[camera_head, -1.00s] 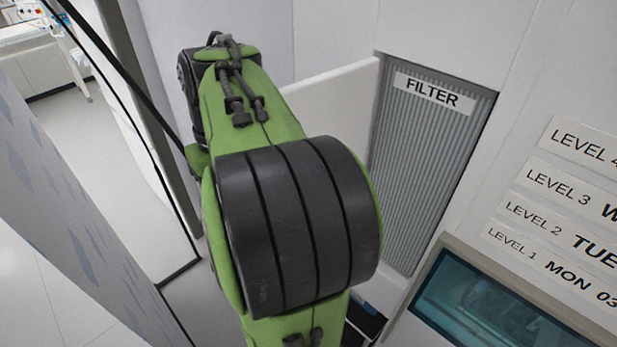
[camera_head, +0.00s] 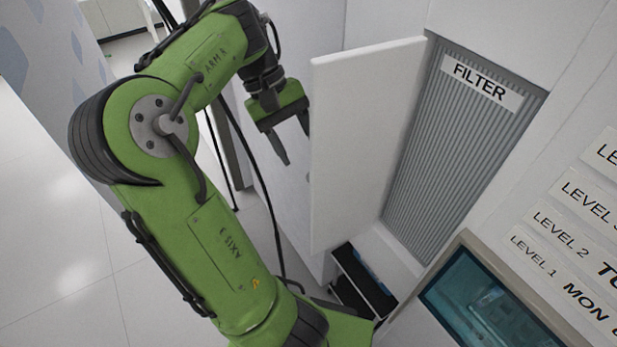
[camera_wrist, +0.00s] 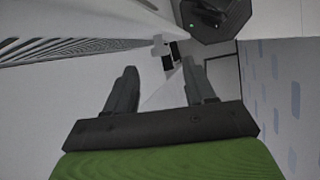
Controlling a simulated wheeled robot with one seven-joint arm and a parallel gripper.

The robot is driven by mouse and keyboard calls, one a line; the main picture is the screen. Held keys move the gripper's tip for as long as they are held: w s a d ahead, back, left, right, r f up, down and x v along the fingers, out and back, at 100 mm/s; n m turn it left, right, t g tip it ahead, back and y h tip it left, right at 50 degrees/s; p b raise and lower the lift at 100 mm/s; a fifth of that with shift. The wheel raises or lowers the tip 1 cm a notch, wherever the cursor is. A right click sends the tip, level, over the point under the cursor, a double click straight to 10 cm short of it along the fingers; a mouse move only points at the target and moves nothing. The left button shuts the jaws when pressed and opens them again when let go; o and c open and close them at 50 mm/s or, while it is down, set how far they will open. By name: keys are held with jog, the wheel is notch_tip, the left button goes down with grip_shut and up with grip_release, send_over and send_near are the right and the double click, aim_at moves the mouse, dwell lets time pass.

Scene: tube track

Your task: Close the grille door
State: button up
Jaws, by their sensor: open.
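The grille door (camera_head: 365,140) is a white panel in the head view. It stands open, swung out from the wall on the left side of the grey ribbed filter grille (camera_head: 455,150) labelled FILTER. My gripper (camera_head: 293,150) is left of the door's free edge, fingers pointing down, open and empty. A gap shows between the fingers and the door in the head view. In the wrist view my gripper's two fingers (camera_wrist: 160,88) are apart with nothing between them. A ribbed surface at upper left there may be the filter grille.
A teal-screened panel (camera_head: 490,305) and white LEVEL labels (camera_head: 570,225) are on the wall at right. A dark slotted holder (camera_head: 362,280) sits below the door. Pale floor (camera_head: 60,220) is open at left.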

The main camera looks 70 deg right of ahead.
aim_at(349, 171)
jog(key=b+x, duration=0.6)
jog(key=shift+f, duration=0.15)
jog(key=shift+c, duration=0.4)
grip_shut()
